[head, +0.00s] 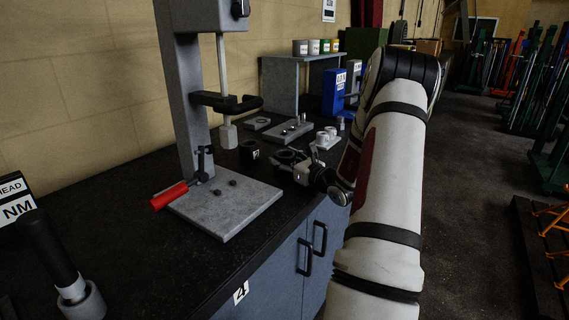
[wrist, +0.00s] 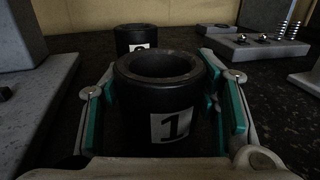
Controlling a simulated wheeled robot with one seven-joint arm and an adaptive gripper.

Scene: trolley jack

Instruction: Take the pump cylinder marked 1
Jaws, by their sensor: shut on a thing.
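The pump cylinder marked 1 (wrist: 160,100) is a black, thick-walled open tube with a white label. It stands upright between the two teal-padded fingers of my gripper (wrist: 165,108), which are shut on it. In the head view my gripper (head: 291,162) is over the bench beside the press, with the cylinder's dark ring mostly hidden by the fingers. A second black cylinder (wrist: 135,36) with a partly hidden white label stands just behind it. It also shows in the head view (head: 249,152). I cannot tell whether the held cylinder touches the bench.
The press base plate (head: 226,207) and its red-handled lever (head: 169,196) are left of my gripper. A grey plate with pins and springs (head: 290,132) and a block with pale cylinders (head: 326,138) lie behind.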

